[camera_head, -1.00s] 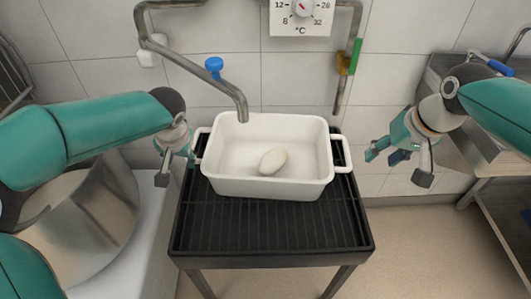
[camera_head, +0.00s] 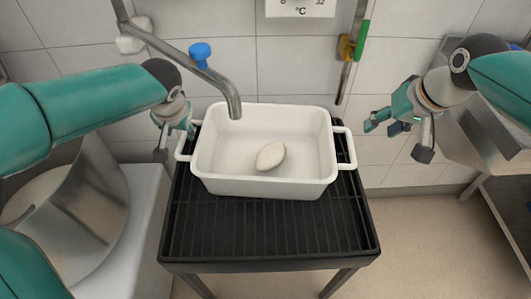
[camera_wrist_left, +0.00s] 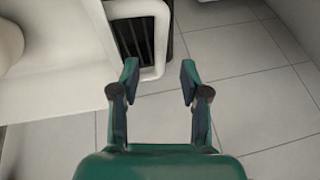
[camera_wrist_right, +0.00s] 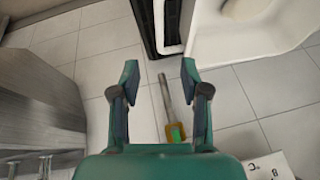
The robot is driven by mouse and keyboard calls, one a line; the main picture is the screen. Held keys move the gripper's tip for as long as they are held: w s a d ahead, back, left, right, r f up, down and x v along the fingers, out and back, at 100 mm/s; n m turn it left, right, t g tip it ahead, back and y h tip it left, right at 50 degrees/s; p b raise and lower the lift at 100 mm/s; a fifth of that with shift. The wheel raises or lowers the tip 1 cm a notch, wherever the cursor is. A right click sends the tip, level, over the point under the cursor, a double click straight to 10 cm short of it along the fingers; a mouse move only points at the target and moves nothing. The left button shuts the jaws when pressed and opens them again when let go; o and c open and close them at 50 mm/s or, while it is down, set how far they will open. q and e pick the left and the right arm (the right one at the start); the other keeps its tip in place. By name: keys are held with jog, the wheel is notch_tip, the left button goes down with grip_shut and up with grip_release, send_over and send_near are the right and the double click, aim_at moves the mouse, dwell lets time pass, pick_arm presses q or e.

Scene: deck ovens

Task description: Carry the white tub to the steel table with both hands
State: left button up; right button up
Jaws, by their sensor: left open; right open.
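The white tub (camera_head: 264,188) stands upright on a black slatted stand (camera_head: 265,232), with a pale oval lump (camera_head: 270,156) inside it. It has a loop handle at each end. My left gripper (camera_head: 176,143) is open beside the tub's left handle (camera_head: 183,146); in the left wrist view that handle (camera_wrist_left: 152,72) lies just ahead of the open fingertips (camera_wrist_left: 160,75), with nothing between them. My right gripper (camera_head: 396,140) is open and empty, apart from the right handle (camera_head: 347,148). The right wrist view shows that handle (camera_wrist_right: 172,50) beyond the open fingertips (camera_wrist_right: 160,75).
A steel table (camera_head: 487,140) stands at the right. A bent pipe spout (camera_head: 232,102) with a blue knob (camera_head: 200,52) reaches over the tub's back left. A pipe with a green lever (camera_head: 362,40) is on the wall. A steel bowl (camera_head: 85,225) is at the left. Floor is clear at the right.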

aim_at(183, 138)
pick_arm(q)
jog(key=x, duration=0.6)
jog(key=shift+w+f, duration=0.2)
jog(key=shift+f, duration=0.1)
pick_arm(e)
jog(key=x, duration=1.5)
jog(key=shift+d+f, duration=0.1)
jog(key=shift+f, duration=0.05)
pick_arm(q)
grip_shut()
pick_arm(e)
grip_shut()
